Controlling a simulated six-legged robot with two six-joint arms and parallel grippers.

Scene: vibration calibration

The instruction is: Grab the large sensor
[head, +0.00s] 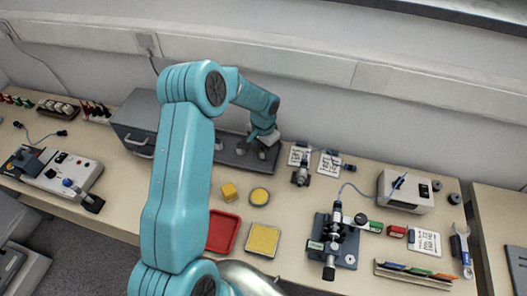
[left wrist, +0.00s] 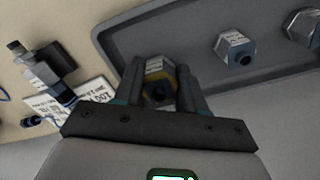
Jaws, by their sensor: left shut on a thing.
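My left gripper (head: 264,142) reaches over the right end of the grey tray (head: 228,157). In the left wrist view its fingers (left wrist: 160,92) are closed on both sides of the large sensor (left wrist: 158,68), a metallic hexagonal piece with a dark, yellowish-ringed end. The fingers hide part of it. Whether it touches the tray cannot be told. Two other hexagonal sensors stand apart in the tray: one with a blue-grey base (left wrist: 235,47) beside the held one, and another farther right (left wrist: 303,25). My right gripper is not in view.
A grey case (head: 137,122) stands left of the tray. A small connector-like device (head: 301,172) lies on labelled cards to the right. A red tray (head: 222,231), yellow pieces (head: 229,191) and a microscope-like fixture (head: 333,240) are nearer the front. The wall runs behind.

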